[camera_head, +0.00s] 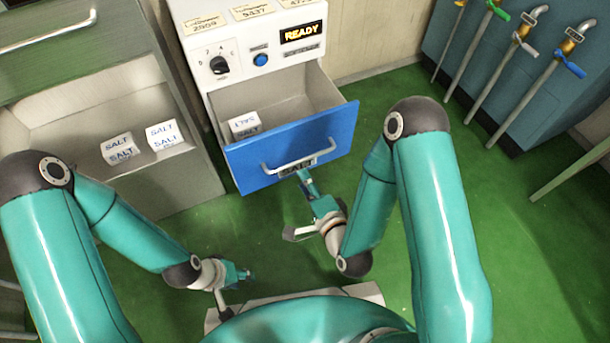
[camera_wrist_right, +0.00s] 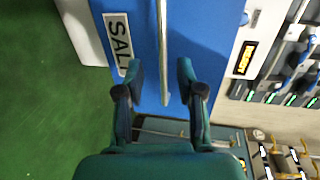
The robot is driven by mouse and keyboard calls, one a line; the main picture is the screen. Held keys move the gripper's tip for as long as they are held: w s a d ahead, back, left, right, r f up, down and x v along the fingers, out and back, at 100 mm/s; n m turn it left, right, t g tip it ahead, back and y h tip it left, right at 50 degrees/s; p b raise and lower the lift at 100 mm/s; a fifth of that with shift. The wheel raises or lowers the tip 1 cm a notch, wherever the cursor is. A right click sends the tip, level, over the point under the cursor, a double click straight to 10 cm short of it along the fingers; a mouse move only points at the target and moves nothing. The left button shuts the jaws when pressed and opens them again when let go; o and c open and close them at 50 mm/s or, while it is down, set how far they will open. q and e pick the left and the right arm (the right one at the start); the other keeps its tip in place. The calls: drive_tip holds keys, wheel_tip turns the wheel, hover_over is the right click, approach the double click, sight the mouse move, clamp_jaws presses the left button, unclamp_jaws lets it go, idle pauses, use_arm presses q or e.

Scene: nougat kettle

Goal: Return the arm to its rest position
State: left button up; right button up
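My right gripper (camera_head: 304,177) is just in front of the blue drawer (camera_head: 240,165), below its pale handle (camera_head: 300,158). In the right wrist view the right gripper (camera_wrist_right: 160,70) has its two fingers apart, with the handle (camera_wrist_right: 163,35) lined up in the gap. I cannot tell whether the bar is between the fingers or beyond them; no finger is seen closed on it. My left gripper (camera_head: 246,275) hangs low at the left over the green floor, away from the furniture; its fingers are too small to read.
The blue drawer stands open under a white machine (camera_head: 205,70) with a READY display (camera_head: 302,33); a salt block (camera_head: 244,124) lies inside. At left, an open cabinet drawer (camera_head: 75,105) holds two salt blocks (camera_head: 118,147). Pipes with taps (camera_head: 530,85) line the back right. Green floor (camera_head: 520,230) is free at right.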

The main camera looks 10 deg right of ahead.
drive_tip(key=d+f+n+g+h, duration=0.2)
drive_tip(key=d+f+g, duration=0.2)
drive_tip(key=d+f, duration=0.3)
drive_tip(key=s+a+f+n+g+y, duration=0.1)
drive_tip(key=s+f+n+g, duration=0.35)
drive_tip(key=s, duration=0.35)
drive_tip(key=s+a+f+n+g+y, duration=0.1)
drive_tip(key=s+f+n+g, duration=0.2)
drive_tip(key=s+n+g, duration=0.4)
wheel_tip(320, 180, up, 38)
drive_tip(key=s+t+p, duration=0.1)
drive_tip(key=p, duration=3.7)
drive_tip(key=shift+s+r+m, duration=0.15)
drive_tip(key=shift+s+m, duration=0.2)
